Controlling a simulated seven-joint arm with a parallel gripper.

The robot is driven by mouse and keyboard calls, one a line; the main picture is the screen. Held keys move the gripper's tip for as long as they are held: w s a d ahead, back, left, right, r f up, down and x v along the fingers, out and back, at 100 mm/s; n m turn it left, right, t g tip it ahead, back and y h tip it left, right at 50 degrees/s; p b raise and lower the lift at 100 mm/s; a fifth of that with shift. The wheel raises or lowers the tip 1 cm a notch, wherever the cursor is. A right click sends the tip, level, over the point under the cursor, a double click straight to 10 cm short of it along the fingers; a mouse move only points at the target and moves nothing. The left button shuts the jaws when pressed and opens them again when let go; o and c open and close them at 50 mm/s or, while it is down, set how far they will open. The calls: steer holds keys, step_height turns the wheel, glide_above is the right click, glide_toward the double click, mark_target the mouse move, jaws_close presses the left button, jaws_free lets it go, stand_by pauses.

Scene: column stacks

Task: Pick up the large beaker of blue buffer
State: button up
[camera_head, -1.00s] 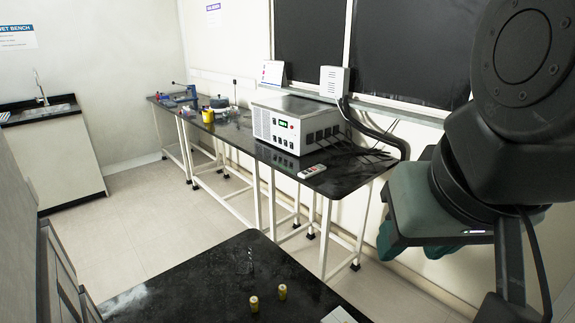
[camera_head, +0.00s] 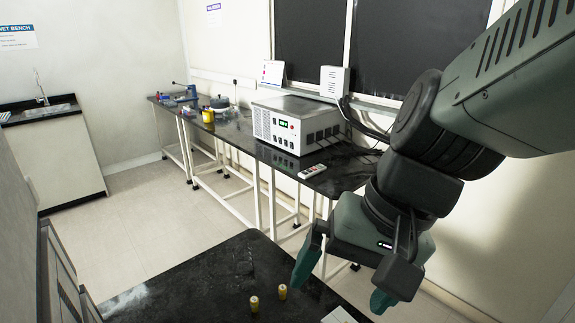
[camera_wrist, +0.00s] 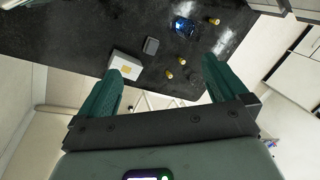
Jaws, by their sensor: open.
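The beaker of blue buffer (camera_wrist: 184,27) stands on the black bench top (camera_wrist: 75,30) near the top of the wrist view. It looks clear with blue liquid inside. I do not see it in the head view, where only part of the near bench (camera_head: 215,275) shows. My gripper (camera_head: 343,290) is open and empty above the right side of that bench. In the wrist view my two green fingers (camera_wrist: 168,65) are spread wide, and the beaker lies beyond them, apart from both.
Several small yellowish vials stand near the beaker, including one vial (camera_wrist: 213,21) beside it; two show in the head view, one at the front (camera_head: 254,304). A white box (camera_wrist: 125,66) and a dark grey block (camera_wrist: 151,46) sit left of it. A wall bench holds a white instrument (camera_head: 297,125).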

steer(key=w+a+f+m+g+y, duration=0.1)
steer(key=w+a+f+m+y, duration=0.1)
steer(key=a+f+m+y, duration=0.4)
steer(key=w+a+f+m+g+y, duration=0.2)
steer(key=w+a+f+m+y, duration=0.15)
steer(key=f, duration=0.45)
step_height(320, 180, down, 17)
steer(key=m+t, duration=0.3)
steer(key=m, duration=0.2)
steer(key=m+t, duration=0.4)
steer(key=m, duration=0.2)
steer(key=shift+w, duration=0.1)
steer(key=shift+a+f+m, duration=0.1)
steer(key=shift+f+m, duration=0.15)
steer(key=shift+f, duration=0.1)
steer(key=shift+h, duration=0.25)
steer(key=x, duration=1)
steer(key=shift+a+f, duration=0.15)
steer(key=c, duration=1.1)
steer(key=shift+c, duration=0.7)
